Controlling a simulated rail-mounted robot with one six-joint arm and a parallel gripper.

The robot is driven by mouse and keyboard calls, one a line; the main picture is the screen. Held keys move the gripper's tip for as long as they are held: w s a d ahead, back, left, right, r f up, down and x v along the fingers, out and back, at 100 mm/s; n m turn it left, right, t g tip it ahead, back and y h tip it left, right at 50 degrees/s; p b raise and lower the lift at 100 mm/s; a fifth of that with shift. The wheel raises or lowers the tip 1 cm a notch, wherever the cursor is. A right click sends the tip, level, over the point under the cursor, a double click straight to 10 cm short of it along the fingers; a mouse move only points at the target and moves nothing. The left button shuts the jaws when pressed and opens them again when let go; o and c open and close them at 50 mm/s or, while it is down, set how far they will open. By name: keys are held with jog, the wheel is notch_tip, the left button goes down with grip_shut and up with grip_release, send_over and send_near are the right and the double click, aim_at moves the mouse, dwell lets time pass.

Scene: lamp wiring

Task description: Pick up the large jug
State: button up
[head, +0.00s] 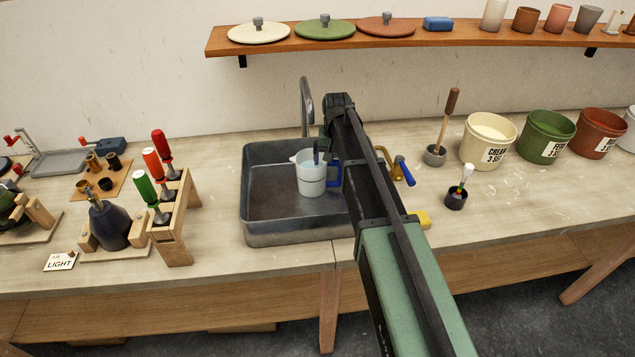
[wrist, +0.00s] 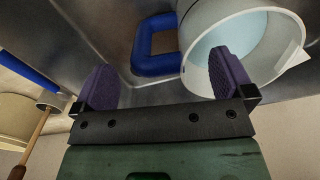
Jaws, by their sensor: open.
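The large jug (head: 311,180) is pale with a blue handle and stands upright in the metal sink. In the wrist view the jug (wrist: 190,70) shows its open mouth and pale blue inside. Its blue handle (wrist: 143,50) appears between my two fingers. My gripper (wrist: 165,82) is open with purple finger pads, and nothing is held. The right finger overlaps the jug's mouth in the picture; I cannot tell if it is inside or touching. In the head view my gripper (head: 318,150) is at the jug's top, partly hidden by my arm.
The sink (head: 262,205) has raised walls, with a tall tap (head: 306,92) behind and a blue-handled lever (head: 404,170) at right. A tool rack (head: 178,222) stands left. Several glaze buckets, such as the cream one (head: 487,140), stand right. A shelf (head: 300,44) runs above.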

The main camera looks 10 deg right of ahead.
notch_tip(320, 180, down, 4)
jog(key=b, duration=0.2)
jog(key=shift+b, duration=0.35)
jog(key=shift+r, duration=0.2)
jog(key=shift+c, duration=0.3)
jog(key=c, duration=1.6)
jog(key=shift+c, duration=0.2)
jog(key=shift+r+p, duration=0.1)
jog(key=shift+p, duration=0.3)
jog(key=shift+r+p, duration=0.6)
jog(key=shift+r, duration=0.05)
jog(key=s, duration=0.8)
notch_tip(320, 180, up, 14)
jog(key=p, duration=1.3)
jog(key=shift+a+f+p, duration=0.2)
jog(key=shift+a+p, duration=0.1)
